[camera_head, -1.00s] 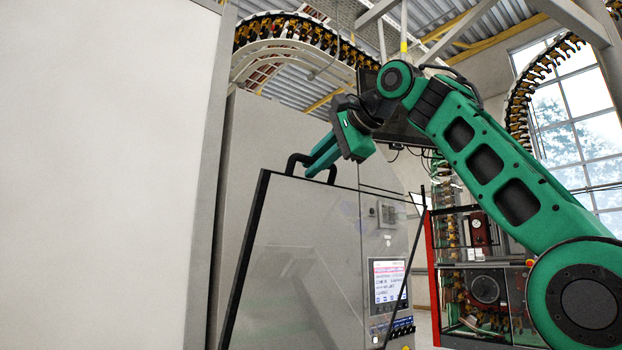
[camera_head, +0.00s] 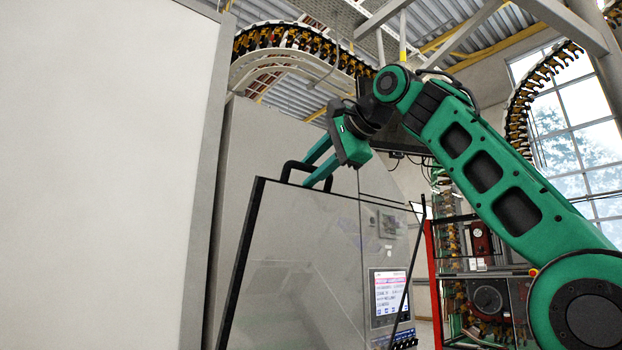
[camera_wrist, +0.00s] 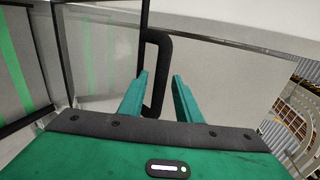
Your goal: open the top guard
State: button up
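The top guard (camera_head: 290,270) is a clear panel with a dark frame, standing tilted in front of a grey cabinet. A black U-shaped handle (camera_head: 291,165) sits on its top edge near the left corner. My gripper (camera_head: 306,174) is at this handle, reaching in from the upper right. In the wrist view my gripper (camera_wrist: 160,75) has its two green fingers apart. One bar of the handle (camera_wrist: 162,60) lies between them, nearer the left finger, with a clear gap to the right finger. Whether the left finger touches the handle cannot be told.
A control screen (camera_head: 390,292) shows on the cabinet, partly behind the guard. A pale wall panel (camera_head: 100,170) fills the left side. A red-framed machine (camera_head: 432,270) stands at the right. An overhead conveyor (camera_head: 300,45) curves above.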

jog(key=shift+a+f, duration=0.1)
jog(key=v, duration=1)
jog(key=shift+s+r, duration=0.25)
jog(key=shift+r, duration=0.05)
dwell(0.8)
